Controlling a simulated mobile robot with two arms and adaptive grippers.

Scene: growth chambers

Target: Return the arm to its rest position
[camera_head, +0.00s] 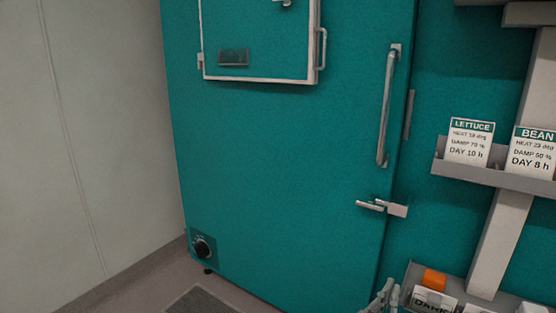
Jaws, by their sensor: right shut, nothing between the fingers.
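My right gripper (384,295) shows only in part at the bottom edge of the head view, right of the middle. Its grey fingers are shut with nothing between them. It appears in front of the lower right part of a teal growth chamber door (290,190), clear of the long handle. The rest of this arm is out of the picture. My left gripper is not in view.
A shelf (500,179) holds LETTUCE (470,141) and BEAN (533,152) cards. An orange block (434,279) sits in a lower tray near the gripper. A pale wall (85,140) stands left.

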